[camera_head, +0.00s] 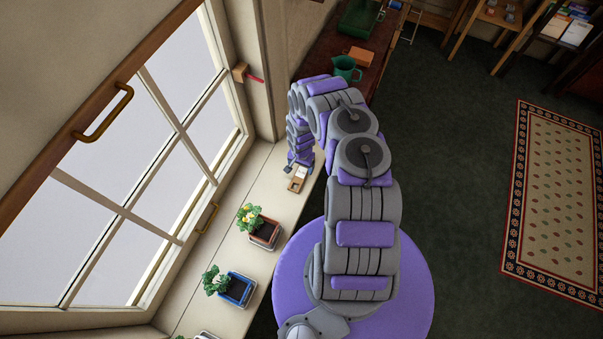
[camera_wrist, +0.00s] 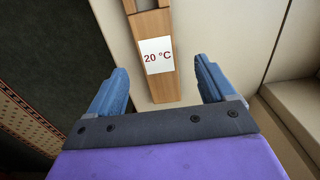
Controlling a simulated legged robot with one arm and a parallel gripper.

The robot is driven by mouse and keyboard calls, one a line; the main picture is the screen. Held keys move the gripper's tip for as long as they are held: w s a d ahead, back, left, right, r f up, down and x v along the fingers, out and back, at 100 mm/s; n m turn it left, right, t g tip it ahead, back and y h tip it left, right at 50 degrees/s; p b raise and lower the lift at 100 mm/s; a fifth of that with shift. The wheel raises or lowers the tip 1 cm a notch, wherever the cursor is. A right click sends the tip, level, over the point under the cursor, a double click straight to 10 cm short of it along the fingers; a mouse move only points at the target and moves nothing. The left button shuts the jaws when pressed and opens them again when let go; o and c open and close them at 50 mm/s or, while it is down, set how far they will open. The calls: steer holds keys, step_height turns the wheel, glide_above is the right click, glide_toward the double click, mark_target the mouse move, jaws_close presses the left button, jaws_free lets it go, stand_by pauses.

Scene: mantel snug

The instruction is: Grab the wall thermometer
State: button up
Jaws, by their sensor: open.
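The wall thermometer (camera_wrist: 158,56) is a narrow light-wood strip with a white label reading "20 °C". In the wrist view it runs from the top edge down between my fingers, with its upper end out of frame. In the head view it shows as a small wood piece with a white patch (camera_head: 297,183) on the cream window sill. My gripper (camera_wrist: 161,70) is open, with one blue finger on each side of the strip and a gap at both sides. In the head view my gripper (camera_head: 292,168) is just beyond the thermometer, partly hidden by my arm.
Potted plants in a brown pot (camera_head: 265,232) and a blue pot (camera_head: 236,290) stand along the sill (camera_head: 196,258). The window (camera_head: 150,150) is at the left. Open carpet and a patterned rug (camera_head: 560,200) lie to the right.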

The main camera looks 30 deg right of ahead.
mark_target(302, 171)
step_height(302, 171, down, 3)
steer(key=shift+b, duration=0.35)
steer(key=shift+d+f, duration=0.3)
steer(key=shift+f, duration=0.15)
steer(key=shift+c, duration=0.4)
steer(key=shift+a, duration=0.2)
steer(key=c, duration=0.4)
steer(key=shift+d, duration=0.1)
steer(key=c, duration=0.7)
